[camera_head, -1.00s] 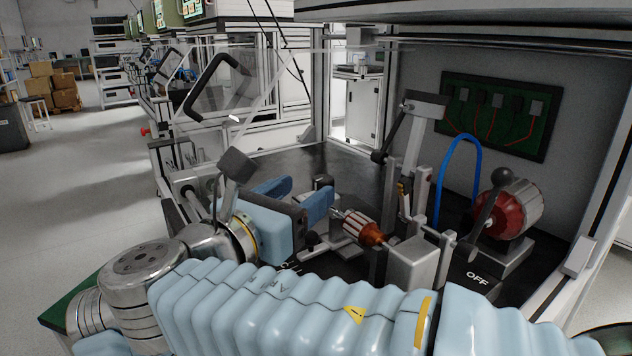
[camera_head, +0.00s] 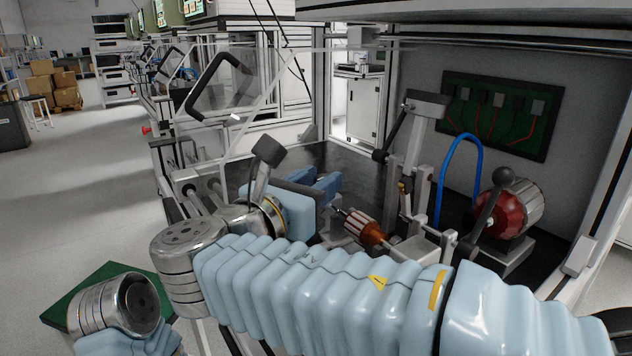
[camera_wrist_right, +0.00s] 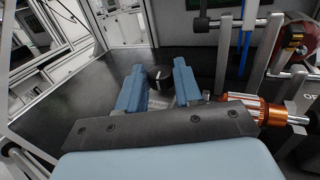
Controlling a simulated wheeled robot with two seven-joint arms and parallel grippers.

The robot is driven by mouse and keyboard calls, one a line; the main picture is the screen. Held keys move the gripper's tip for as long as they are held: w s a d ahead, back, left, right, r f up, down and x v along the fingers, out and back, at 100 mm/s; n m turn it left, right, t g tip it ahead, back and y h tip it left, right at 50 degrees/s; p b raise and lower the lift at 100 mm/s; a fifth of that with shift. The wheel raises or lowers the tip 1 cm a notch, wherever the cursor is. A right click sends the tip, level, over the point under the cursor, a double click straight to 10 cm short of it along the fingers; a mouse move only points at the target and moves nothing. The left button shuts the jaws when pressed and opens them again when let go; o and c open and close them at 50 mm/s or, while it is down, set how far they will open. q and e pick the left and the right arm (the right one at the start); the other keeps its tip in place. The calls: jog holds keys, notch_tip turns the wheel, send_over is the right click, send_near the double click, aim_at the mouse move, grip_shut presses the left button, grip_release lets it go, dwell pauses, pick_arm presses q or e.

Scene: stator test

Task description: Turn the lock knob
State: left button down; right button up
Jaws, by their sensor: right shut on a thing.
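The lock knob (camera_wrist_right: 160,77) is a round black knob with a pale line across its top. In the right wrist view it stands between the two blue fingers of my right gripper (camera_wrist_right: 158,85), which is shut on it. In the head view my right gripper (camera_head: 316,184) reaches over the dark bench top from the left, and its fingers largely hide the knob. My left gripper is not in view.
A copper-wound rotor (camera_head: 364,226) lies in a fixture right of my right gripper. A lever clamp (camera_head: 425,105), a blue hose (camera_head: 461,140) and a red-and-silver motor (camera_head: 508,212) stand further right. Bare bench top (camera_wrist_right: 75,100) shows left of the fingers.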

jog(key=shift+s+d+n+t+y, duration=0.15)
jog(key=shift+n+t+y, duration=0.35)
jog(key=shift+n+y, duration=0.45)
jog(key=o, duration=1)
jog(key=shift+o, duration=0.2)
jog(key=v, duration=1.3)
jog(key=shift+s, duration=0.3)
jog(key=shift+m, duration=0.25)
